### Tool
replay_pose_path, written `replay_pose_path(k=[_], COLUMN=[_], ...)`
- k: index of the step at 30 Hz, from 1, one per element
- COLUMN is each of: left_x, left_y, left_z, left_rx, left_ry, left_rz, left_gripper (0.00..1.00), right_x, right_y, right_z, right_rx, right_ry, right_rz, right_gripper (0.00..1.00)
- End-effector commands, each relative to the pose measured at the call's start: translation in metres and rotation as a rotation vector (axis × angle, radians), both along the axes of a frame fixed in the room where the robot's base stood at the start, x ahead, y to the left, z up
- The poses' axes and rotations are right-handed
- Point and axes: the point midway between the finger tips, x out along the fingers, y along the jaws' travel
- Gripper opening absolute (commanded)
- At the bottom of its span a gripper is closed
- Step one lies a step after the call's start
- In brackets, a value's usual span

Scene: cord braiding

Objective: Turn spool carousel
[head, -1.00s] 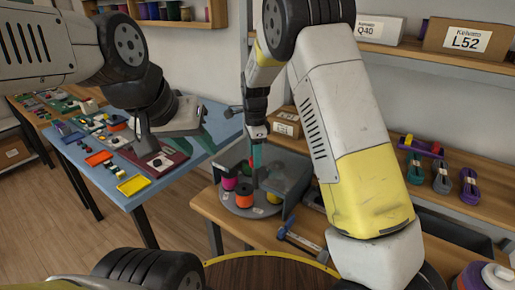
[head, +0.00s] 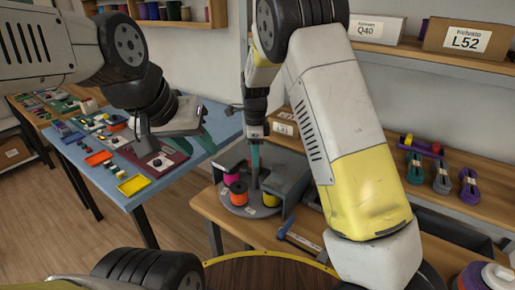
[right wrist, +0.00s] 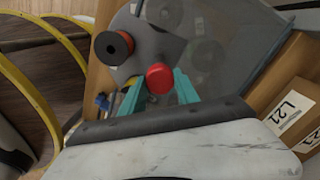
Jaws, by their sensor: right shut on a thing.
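The spool carousel (head: 252,211) is a round grey disc on the wooden table, with a grey cover over its back and right side. A magenta spool (head: 231,175), an orange spool (head: 238,193) and a yellow spool (head: 269,200) stand on it.
The blue table (head: 120,184) holds trays and small parts. A hammer-like tool (head: 300,240) lies right of the carousel. A cardboard box (head: 284,126) stands behind the carousel. Cord bundles (head: 442,175) lie on the right of the bench, below a shelf with labelled boxes (head: 465,38).

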Motion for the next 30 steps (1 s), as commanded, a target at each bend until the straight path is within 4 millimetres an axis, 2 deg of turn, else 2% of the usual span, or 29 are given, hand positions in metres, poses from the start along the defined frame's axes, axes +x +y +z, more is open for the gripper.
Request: replay_pose_path(k=[6, 7, 10, 21, 23, 30], left_x=[0.000, 0.000, 0.000, 0.000, 0.000, 0.000], left_y=[0.000, 0.000, 0.000, 0.000, 0.000, 0.000], left_z=[0.000, 0.000, 0.000, 0.000, 0.000, 0.000], left_rx=[0.000, 0.000, 0.000, 0.000, 0.000, 0.000], left_ry=[0.000, 0.000, 0.000, 0.000, 0.000, 0.000], left_rz=[0.000, 0.000, 0.000, 0.000, 0.000, 0.000], left_gripper=[0.36, 0.36, 0.36, 0.36, 0.36, 0.36], right_x=[0.002, 0.002, 0.001, 0.001, 0.001, 0.002], right_y=[0.000, 0.000, 0.000, 0.000, 0.001, 0.001], right_z=[0.002, 0.002, 0.001, 0.004, 0.010, 0.051], right_rx=[0.001, 0.001, 0.001, 0.001, 0.002, 0.003], right_ry=[-0.006, -0.006, -0.005, -0.003, -0.003, -0.006], right_rz=[0.000, 0.000, 0.000, 0.001, 0.001, 0.000], right_gripper=[0.00, 0.39, 0.59, 0.59, 0.59, 0.59])
